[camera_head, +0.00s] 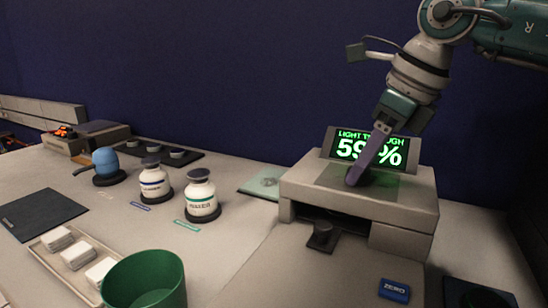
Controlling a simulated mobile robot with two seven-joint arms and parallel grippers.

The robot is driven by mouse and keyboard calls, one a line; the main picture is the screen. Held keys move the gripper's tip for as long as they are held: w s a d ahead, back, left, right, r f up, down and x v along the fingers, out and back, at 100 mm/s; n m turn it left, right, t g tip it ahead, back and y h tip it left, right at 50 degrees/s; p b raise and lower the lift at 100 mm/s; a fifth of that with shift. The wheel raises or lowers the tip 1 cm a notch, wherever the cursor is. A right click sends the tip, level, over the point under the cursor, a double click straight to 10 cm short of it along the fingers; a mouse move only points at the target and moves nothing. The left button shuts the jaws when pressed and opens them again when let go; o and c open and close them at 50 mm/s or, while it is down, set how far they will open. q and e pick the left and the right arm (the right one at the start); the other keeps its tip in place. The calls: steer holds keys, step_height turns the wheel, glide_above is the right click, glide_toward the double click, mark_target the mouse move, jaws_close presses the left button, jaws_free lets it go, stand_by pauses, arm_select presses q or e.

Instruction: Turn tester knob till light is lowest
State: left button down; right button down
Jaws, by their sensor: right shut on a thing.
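The tester (400,205) is a pale box at the right of the table in the head view. Its screen (345,149) reads "LIGHT THROUGH" and 59% in green, with the gripper partly in front. My right gripper (357,176) reaches down from the upper right and is shut on the tester knob at the box top. The fingers hide most of the knob, so its angle cannot be told. My left gripper is not in view.
A dark block-like piece (322,237) sits at the tester's front, near a blue ZERO button (394,291). A green cup (145,282), a tray (40,255) of white pieces, white jars (201,196) and a blue bulb (105,161) stand to the left.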

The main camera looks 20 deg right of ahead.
steer(key=n+b, duration=0.1)
steer(key=n, duration=0.1)
steer(key=n+y, duration=0.1)
steer(key=n, duration=0.1)
steer(key=shift+w+d+g+y+b, duration=0.1)
steer(key=shift+w+g+y+b, duration=0.05)
steer(key=shift+g+y+b, duration=0.2)
steer(key=n+g+b, duration=0.1)
steer(key=n, duration=0.2)
steer(key=n+g+y, duration=0.1)
steer(key=n, duration=0.1)
steer(key=shift+w+d+n+b, duration=0.1)
steer(key=shift+n+b, duration=0.3)
steer(key=shift+c, duration=1.9)
jaws_free()
steer(key=shift+r, duration=0.15)
steer(key=p+v, duration=0.8)
steer(key=v, duration=0.1)
steer(key=shift+d+r, duration=0.2)
steer(key=shift+r, duration=0.15)
